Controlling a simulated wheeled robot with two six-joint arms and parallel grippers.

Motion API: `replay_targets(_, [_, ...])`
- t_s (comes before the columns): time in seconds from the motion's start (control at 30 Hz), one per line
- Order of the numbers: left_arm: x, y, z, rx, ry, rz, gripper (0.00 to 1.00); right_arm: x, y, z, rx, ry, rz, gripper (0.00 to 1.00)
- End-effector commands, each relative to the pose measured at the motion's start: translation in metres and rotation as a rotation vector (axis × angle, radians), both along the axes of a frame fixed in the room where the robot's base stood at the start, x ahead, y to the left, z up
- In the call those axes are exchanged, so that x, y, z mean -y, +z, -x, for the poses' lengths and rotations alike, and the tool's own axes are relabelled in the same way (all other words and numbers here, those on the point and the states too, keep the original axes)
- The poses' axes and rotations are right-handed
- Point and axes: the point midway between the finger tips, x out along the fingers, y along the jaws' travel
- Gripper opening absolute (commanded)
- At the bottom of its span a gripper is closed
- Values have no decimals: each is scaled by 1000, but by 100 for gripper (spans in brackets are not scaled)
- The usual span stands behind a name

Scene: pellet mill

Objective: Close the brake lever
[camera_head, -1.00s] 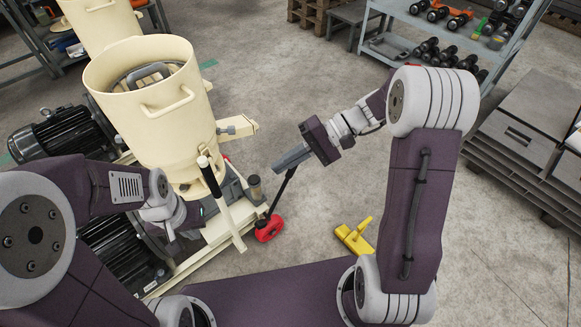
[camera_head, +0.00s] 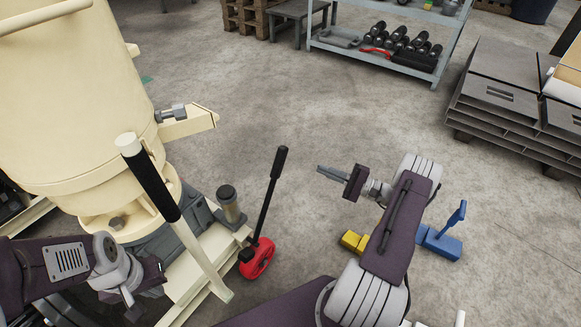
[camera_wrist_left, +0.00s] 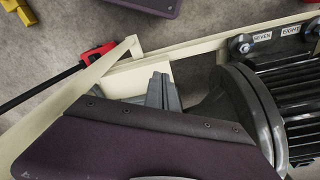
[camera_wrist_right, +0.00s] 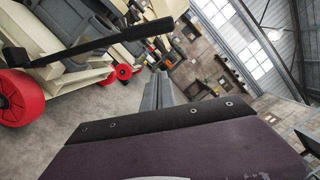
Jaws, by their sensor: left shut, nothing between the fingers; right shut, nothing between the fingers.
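A black lever (camera_head: 270,195) with a red round base (camera_head: 257,260) stands tilted at the machine's foot. A cream lever (camera_head: 200,258) with a black grip (camera_head: 150,182) leans in front of it; I cannot tell which is the brake lever. My right gripper (camera_head: 325,170) is shut and empty, apart and right of the black lever's top. My left gripper (camera_head: 142,290) is shut and empty, low and left of the cream lever; its fingers show in the left wrist view (camera_wrist_left: 163,92). The black lever (camera_wrist_right: 110,42) and red base (camera_wrist_right: 14,98) show in the right wrist view.
The cream machine body (camera_head: 75,110) fills the left side. A shelf (camera_head: 385,58) with dumbbell-like parts stands at the back. The middle floor is clear.

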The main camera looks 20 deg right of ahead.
Motion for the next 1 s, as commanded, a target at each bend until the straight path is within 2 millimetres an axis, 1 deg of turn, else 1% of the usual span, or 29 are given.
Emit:
replay_targets(0.17, [0,-14,0,0,0,0,0,-20,0,-20,0,7,3,0])
replay_targets(0.5, [0,-47,0,0,0,0,0,-70,8,-74,1,7,3,0])
replay_targets(0.6, [0,-51,0,-1,0,0,0,-80,19,-64,-1,3,1,0])
replay_targets(0.73, [0,-57,0,0,0,0,0,-91,27,-57,-1,2,2,0])
replay_targets(0.83, [0,-58,0,0,0,0,0,-95,31,-55,0,2,2,0])
replay_targets(1.0, [0,-57,0,0,0,0,0,-96,33,-54,-1,2,1,0])
